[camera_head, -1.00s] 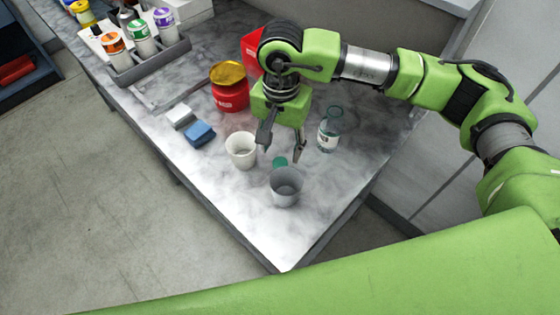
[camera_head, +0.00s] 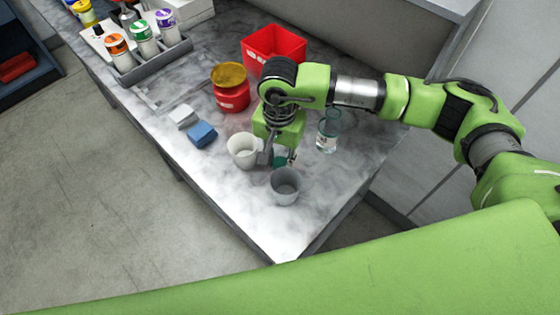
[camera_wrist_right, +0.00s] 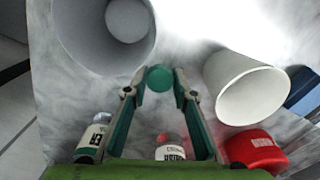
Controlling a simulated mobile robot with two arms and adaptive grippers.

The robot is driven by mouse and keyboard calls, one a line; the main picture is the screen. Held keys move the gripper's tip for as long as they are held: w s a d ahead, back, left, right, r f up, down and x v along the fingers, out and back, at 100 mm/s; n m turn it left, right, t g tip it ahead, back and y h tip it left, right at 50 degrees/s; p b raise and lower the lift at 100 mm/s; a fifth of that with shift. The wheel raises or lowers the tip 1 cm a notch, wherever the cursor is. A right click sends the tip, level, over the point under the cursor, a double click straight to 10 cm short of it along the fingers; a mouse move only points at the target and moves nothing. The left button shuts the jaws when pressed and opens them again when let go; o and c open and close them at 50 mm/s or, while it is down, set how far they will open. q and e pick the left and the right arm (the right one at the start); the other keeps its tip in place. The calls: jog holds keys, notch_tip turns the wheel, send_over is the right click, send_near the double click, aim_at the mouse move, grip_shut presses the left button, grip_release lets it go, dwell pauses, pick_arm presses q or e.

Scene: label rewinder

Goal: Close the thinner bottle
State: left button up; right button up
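A small clear bottle with a white label and teal tint (camera_head: 327,138) stands upright right of my right gripper; I take it for the thinner bottle. It also shows at lower left in the wrist view (camera_wrist_right: 93,138), its label partly hidden. A round green cap (camera_wrist_right: 159,78) lies on the table, apart from the bottle. My right gripper (camera_head: 279,160) points down around this cap; in the wrist view its fingertips (camera_wrist_right: 159,82) are on either side of it, with slight gaps. The cap shows partly in the head view (camera_head: 281,162). My left gripper is out of view.
A grey cup (camera_head: 285,188) and a white cup (camera_head: 241,152) stand close to the gripper. A reddish bottle (camera_wrist_right: 170,146) stands behind it. A red jar (camera_head: 231,95), red bin (camera_head: 274,46) and blue block (camera_head: 202,134) are farther back. The front table corner is clear.

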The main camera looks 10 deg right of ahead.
aim_at(279, 163)
dwell(0.3)
jog(key=shift+r+b, duration=1.6)
jog(key=shift+r, duration=3.4)
